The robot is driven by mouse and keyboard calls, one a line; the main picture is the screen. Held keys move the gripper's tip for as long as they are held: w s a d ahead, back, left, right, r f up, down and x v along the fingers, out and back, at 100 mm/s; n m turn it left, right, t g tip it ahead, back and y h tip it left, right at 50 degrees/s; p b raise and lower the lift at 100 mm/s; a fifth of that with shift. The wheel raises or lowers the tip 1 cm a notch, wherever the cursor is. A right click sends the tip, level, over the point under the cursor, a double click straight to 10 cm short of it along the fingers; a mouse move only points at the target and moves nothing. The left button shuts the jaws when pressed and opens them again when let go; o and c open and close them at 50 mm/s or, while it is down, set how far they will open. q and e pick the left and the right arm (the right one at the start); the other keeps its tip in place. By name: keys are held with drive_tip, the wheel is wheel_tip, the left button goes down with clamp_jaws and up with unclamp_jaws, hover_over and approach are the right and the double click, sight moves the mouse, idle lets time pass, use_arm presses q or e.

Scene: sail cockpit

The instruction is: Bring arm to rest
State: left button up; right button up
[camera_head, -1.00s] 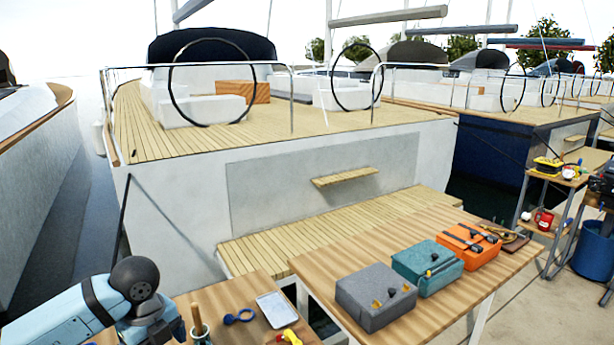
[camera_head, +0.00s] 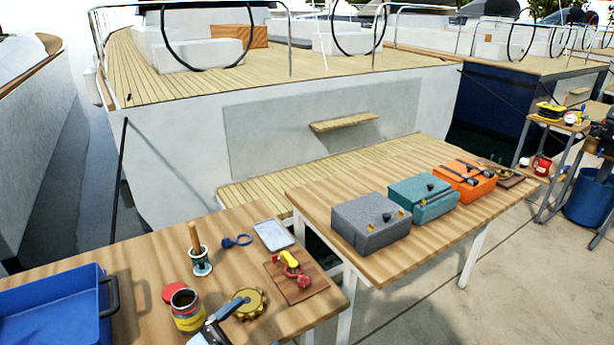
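Neither gripper shows in the head view, so I cannot see whether they are open or shut. A light blue-grey part with a dark tip (camera_head: 212,330) shows at the bottom edge of the near table (camera_head: 140,265); I cannot tell whether it is a tool or part of my arm. No gripper is seen touching the things on the tables.
The near table bears a blue bin (camera_head: 55,285), an open jar (camera_head: 187,315), a brass toothed wheel (camera_head: 248,302) and a white tablet (camera_head: 273,236). Grey (camera_head: 368,235), teal (camera_head: 425,203) and orange (camera_head: 467,188) boxes stand on the second table. Paved ground is clear at lower right.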

use_arm(q)
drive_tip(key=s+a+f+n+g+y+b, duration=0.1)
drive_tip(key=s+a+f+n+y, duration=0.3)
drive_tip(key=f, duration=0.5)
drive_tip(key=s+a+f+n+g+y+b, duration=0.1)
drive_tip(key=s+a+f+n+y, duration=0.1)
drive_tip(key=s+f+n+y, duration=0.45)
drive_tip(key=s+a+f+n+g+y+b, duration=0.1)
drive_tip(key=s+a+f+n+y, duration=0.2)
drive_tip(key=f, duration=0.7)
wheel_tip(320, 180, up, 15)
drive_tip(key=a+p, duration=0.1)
drive_tip(key=p, duration=1.8)
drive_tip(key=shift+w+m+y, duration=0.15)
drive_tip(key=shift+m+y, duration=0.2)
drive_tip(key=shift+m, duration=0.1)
